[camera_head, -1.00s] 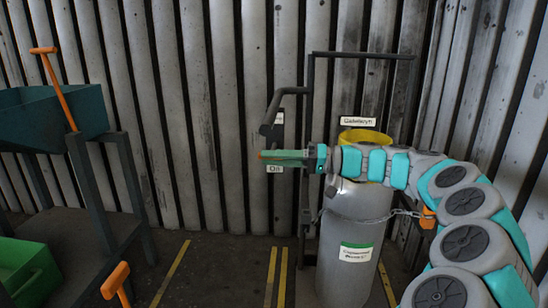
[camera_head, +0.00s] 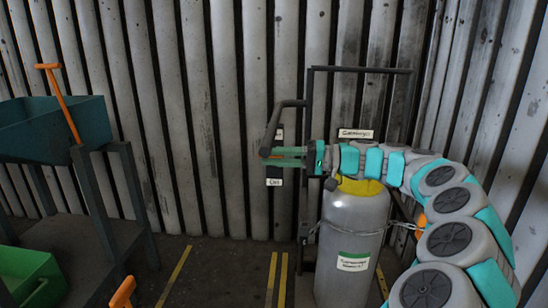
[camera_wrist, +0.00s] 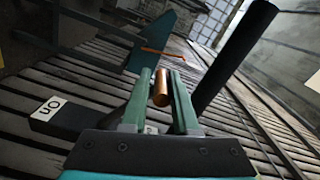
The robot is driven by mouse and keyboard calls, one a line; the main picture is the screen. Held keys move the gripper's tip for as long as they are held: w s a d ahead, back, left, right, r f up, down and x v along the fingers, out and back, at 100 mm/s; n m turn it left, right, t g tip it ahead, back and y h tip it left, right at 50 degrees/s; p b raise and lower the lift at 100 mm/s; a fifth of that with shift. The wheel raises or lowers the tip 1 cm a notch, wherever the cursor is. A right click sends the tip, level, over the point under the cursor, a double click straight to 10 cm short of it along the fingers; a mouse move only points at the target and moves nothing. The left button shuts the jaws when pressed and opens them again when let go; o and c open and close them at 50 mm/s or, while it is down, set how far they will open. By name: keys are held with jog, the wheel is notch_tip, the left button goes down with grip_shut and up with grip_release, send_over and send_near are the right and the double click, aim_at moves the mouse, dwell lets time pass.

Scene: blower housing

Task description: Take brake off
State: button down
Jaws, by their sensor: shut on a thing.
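My gripper (camera_head: 285,156) reaches left past the grey gas cylinder (camera_head: 352,230), in front of the ribbed wall. In the wrist view, its green fingers (camera_wrist: 161,100) are shut on an orange-brown rod (camera_wrist: 161,88). A dark bent lever (camera_head: 272,128) comes down from the upper right and ends at the fingertips. A thick dark bar (camera_wrist: 235,55), perhaps part of this lever, crosses the right of the wrist view. An "On" label (camera_head: 275,183) sits on a dark plate just below the gripper; it also shows in the wrist view (camera_wrist: 50,106). The gripper partly hides the plate.
A dark frame (camera_head: 360,69) stands behind the cylinder, and a chain (camera_head: 405,226) runs across it. A teal trough (camera_head: 45,135) on a stand, an orange handle (camera_head: 64,105) and a green crate (camera_head: 30,272) are at left. Floor with yellow lines (camera_head: 175,275) is open between.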

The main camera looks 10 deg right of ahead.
jog(key=shift+w+d+r, duration=0.2)
jog(key=shift+d+r, duration=0.1)
jog(key=shift+r, duration=0.1)
jog(key=c, duration=0.8)
grip_release()
jog(key=shift+o, duration=0.2)
jog(key=shift+f, duration=0.1)
jog(key=shift+s+d, duration=0.15)
jog(key=shift+d, duration=0.4)
jog(key=v, duration=0.6)
jog(key=shift+s+d+b, duration=0.15)
jog(key=shift+d+b, duration=0.15)
jog(key=shift+b, duration=0.1)
